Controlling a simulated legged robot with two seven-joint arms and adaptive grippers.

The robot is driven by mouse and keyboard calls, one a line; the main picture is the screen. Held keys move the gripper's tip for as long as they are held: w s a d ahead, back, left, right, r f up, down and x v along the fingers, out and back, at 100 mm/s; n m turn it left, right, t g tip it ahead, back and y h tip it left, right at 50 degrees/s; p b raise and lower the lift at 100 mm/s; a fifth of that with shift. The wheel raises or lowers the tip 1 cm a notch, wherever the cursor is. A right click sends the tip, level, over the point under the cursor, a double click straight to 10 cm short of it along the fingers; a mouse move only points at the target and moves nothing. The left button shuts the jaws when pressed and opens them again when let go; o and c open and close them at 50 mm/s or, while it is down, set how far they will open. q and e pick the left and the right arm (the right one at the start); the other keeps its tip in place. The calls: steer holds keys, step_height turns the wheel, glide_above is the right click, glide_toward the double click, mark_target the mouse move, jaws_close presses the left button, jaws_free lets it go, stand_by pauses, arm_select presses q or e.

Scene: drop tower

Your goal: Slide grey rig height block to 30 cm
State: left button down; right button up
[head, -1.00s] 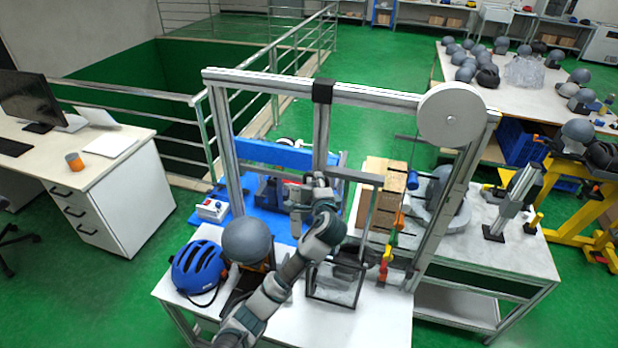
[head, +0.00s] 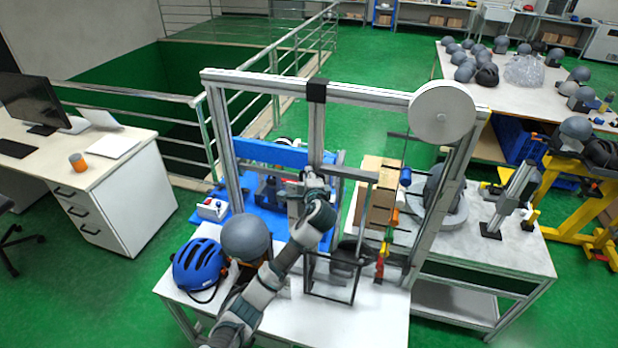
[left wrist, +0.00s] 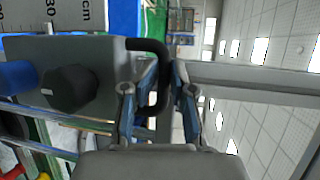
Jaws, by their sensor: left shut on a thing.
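The grey rig height block (left wrist: 106,78) fills the left of the left wrist view, with a black knob (left wrist: 70,88) and a black loop handle (left wrist: 150,45). My left gripper (left wrist: 166,72) has its fingers around the handle, shut on it. A cm scale (left wrist: 60,15) lies beside the block, with the mark 30 close to the block's edge; the exact reading cannot be told. In the head view my left gripper (head: 314,180) is at the rig's middle post (head: 317,130), and it hides most of the block. My right gripper is not in view.
The rig's top beam (head: 370,96) carries a white wheel (head: 441,115). A blue helmet (head: 200,266) and a grey headform (head: 246,238) stand at the front left of the table. A black wire frame (head: 332,290) and a cardboard box (head: 378,190) are near the arm.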

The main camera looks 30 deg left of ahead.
arm_select(q)
steer(key=shift+w+d+r+t, duration=0.1)
steer(key=shift+d+t, duration=0.05)
steer(key=shift+d, duration=0.45)
steer(key=shift+w+d+r+t, duration=0.1)
steer(key=shift+d+t, duration=0.05)
steer(key=shift+d, duration=0.45)
steer(key=shift+f+h, duration=0.1)
steer(key=shift+h, duration=0.2)
steer(key=shift+a, duration=0.2)
steer(key=shift+a+r+p, duration=0.15)
steer(key=shift+r+p, duration=0.15)
steer(key=shift+p, duration=0.5)
steer(key=c, duration=1.2)
jaws_free()
steer(key=shift+w+d+f, duration=0.1)
steer(key=shift+w+d, duration=0.1)
steer(key=shift+w, duration=0.05)
steer(key=shift+s+d, duration=0.2)
steer(key=shift+s, duration=0.2)
steer(key=shift+w+d+v, duration=0.1)
steer(key=shift+d+v, duration=0.05)
steer(key=shift+v, duration=2.65)
steer(key=shift+w+d+v, duration=0.1)
steer(key=shift+d+v, duration=0.05)
steer(key=shift+v, duration=2.7)
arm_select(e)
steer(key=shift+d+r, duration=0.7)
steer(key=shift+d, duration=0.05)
